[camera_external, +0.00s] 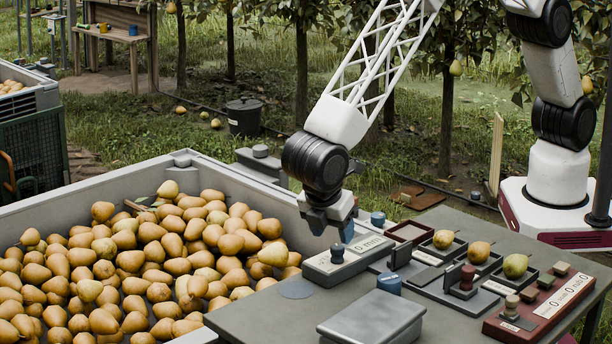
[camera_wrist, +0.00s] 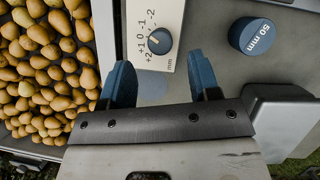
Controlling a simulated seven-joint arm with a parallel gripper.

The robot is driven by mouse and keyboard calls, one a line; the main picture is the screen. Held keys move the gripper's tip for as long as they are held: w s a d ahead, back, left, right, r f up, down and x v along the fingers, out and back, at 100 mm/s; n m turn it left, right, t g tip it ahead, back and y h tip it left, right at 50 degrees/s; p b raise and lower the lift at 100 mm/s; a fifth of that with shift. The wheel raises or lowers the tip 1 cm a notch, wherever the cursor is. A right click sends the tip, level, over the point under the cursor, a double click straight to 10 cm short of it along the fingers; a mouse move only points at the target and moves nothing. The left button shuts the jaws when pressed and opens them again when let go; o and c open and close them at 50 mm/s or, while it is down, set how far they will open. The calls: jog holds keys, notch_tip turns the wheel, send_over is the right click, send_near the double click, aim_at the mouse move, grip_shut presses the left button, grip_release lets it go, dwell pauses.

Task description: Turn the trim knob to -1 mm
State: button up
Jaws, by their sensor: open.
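The trim knob (camera_wrist: 159,41) is a round dark blue-grey knob with a pale pointer line. It sits on a cream panel (camera_wrist: 171,12) marked +2, +1, 0, -1, -2 and mm. I cannot read its exact setting; the line seems to point up toward the scale. In the external view the knob (camera_external: 337,253) stands on the grey instrument box (camera_external: 350,256). My gripper (camera_wrist: 161,82) is open and empty, with a blue finger on each side. Its fingertips are short of the knob in the wrist picture. In the external view my gripper (camera_external: 331,222) hangs above the box.
A blue 50 mm cylinder (camera_wrist: 251,35) stands right of the panel, also in the external view (camera_external: 389,283). A grey lidded box (camera_external: 372,318) is at the front. A pear bin (camera_external: 235,185) lies left. Pears sit in small trays (camera_external: 443,252) to the right.

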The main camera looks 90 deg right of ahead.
jog(key=shift+v, duration=1.8)
jog(key=s+d+r+m+t+y, duration=0.1)
jog(key=s+d+r+m, duration=0.25)
jog(key=d+r, duration=0.95)
jog(key=s+d+r+m+t+y, duration=0.15)
jog(key=s+d+r, duration=0.35)
jog(key=d+r, duration=0.9)
jog(key=s+d+m+t+y, duration=0.1)
jog(key=s+d+m, duration=0.6)
jog(key=s+d, duration=1.7)
jog(key=shift+s+d+f+t, duration=0.25)
jog(key=shift+s+t, duration=0.4)
jog(key=shift+s, duration=0.9)
jog(key=shift+o, duration=0.2)
